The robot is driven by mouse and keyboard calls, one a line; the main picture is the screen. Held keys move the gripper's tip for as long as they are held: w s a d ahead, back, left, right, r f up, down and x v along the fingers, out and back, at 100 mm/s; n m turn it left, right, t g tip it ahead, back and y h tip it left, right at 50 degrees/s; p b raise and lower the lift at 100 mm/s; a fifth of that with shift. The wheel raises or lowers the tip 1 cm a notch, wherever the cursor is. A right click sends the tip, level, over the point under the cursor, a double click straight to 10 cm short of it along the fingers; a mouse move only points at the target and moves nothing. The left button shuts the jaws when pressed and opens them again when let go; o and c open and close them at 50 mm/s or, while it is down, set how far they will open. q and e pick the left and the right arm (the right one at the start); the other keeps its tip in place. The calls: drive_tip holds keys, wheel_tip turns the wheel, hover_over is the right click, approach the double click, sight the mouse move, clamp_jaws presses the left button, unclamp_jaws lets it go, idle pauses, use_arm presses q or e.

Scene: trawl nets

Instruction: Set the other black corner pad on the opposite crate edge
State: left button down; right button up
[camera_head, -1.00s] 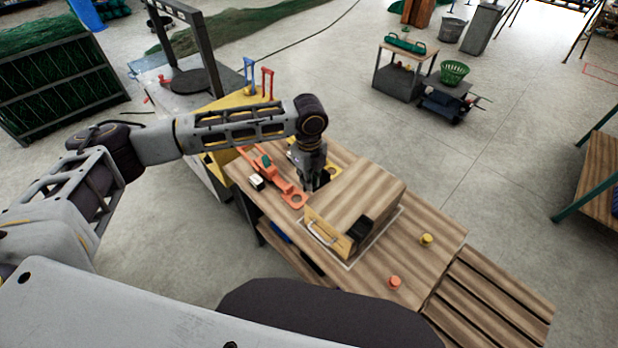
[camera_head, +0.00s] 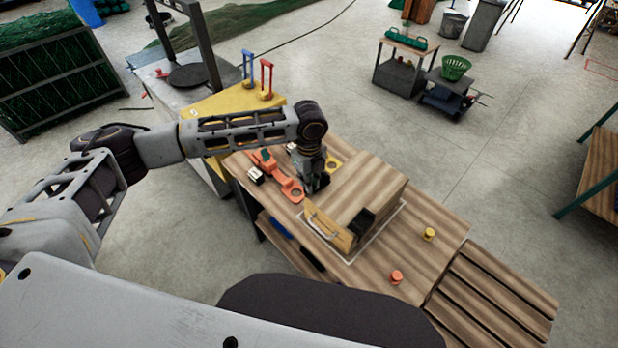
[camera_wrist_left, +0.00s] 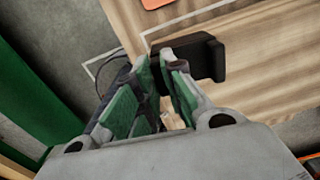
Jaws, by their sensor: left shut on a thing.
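The wooden crate (camera_head: 375,182) stands on the workbench (camera_head: 410,280) in the head view. My left gripper (camera_head: 316,184) is at the crate's opposite, far left edge. In the left wrist view, its green-backed fingers (camera_wrist_left: 166,62) are shut on the other black corner pad (camera_wrist_left: 208,60), which shows against wood. I cannot tell whether this pad touches the crate. My right gripper is not in view.
An orange tool (camera_head: 290,186) and a small white block (camera_head: 255,175) lie left of the crate. A yellow knob (camera_head: 429,234) and an orange knob (camera_head: 396,277) stand on the bench to the right. A yellow stand (camera_head: 225,115) is behind my left arm.

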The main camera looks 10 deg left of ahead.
use_arm(q)
drive_tip(key=shift+f, duration=0.95)
drive_tip(key=c, duration=1.4)
unclamp_jaws()
drive_tip(key=shift+c, duration=0.2)
wheel_tip(320, 180, up, 12)
